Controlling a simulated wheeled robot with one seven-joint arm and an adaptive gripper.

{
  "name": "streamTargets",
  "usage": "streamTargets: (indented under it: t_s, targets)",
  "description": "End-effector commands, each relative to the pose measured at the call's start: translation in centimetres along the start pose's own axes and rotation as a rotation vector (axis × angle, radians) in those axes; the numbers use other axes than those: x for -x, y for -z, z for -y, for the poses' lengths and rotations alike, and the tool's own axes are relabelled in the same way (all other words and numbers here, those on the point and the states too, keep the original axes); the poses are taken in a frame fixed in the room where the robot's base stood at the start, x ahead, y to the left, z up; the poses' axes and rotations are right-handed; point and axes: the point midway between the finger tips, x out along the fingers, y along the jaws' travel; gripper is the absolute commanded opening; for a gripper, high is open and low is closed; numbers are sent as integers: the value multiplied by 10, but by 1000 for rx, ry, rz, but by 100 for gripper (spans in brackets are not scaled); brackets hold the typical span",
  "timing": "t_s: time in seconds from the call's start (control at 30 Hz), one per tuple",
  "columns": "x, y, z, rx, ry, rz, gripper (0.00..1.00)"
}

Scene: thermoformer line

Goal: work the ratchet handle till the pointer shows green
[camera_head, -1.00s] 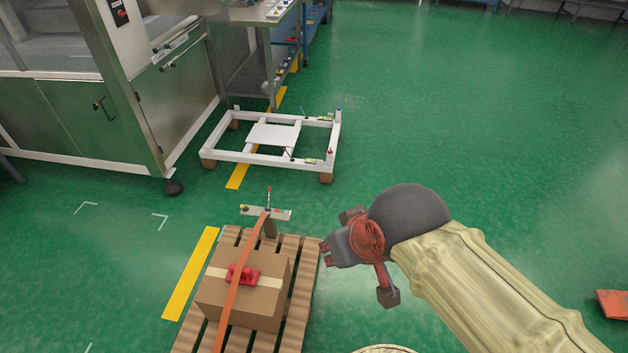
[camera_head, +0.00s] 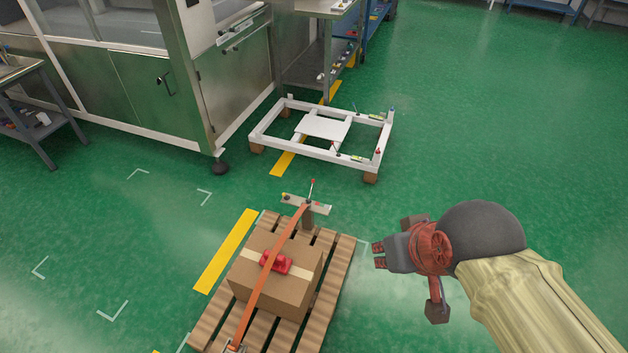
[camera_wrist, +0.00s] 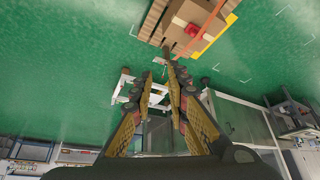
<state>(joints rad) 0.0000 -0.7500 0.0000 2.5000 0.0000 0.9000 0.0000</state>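A cardboard box (camera_head: 272,285) sits on a wooden pallet (camera_head: 338,280) with an orange strap (camera_head: 285,240) running over it. The pointer's reading is too small to tell. My gripper (camera_head: 378,256) is open and empty, right of the pallet; its fingers (camera_wrist: 158,76) are apart in the wrist view.
A white frame (camera_head: 275,150) on wooden blocks stands on the floor beyond the pallet. A steel machine (camera_head: 235,95) stands at the back left, with a workbench (camera_head: 40,125) at the far left. Green floor (camera_head: 480,130) is open to the right.

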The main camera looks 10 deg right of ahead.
Motion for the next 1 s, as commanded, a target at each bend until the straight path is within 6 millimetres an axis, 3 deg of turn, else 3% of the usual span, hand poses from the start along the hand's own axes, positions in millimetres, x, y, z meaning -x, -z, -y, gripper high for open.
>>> streamTargets:
  t_s: [0.23, 0.5, 1.0]
  targets:
    - [0, 0, 0, 0, 0, 0, 16]
    - [0, 0, 0, 0, 0, 0, 0]
    - [0, 0, 0, 0, 0, 0, 0]
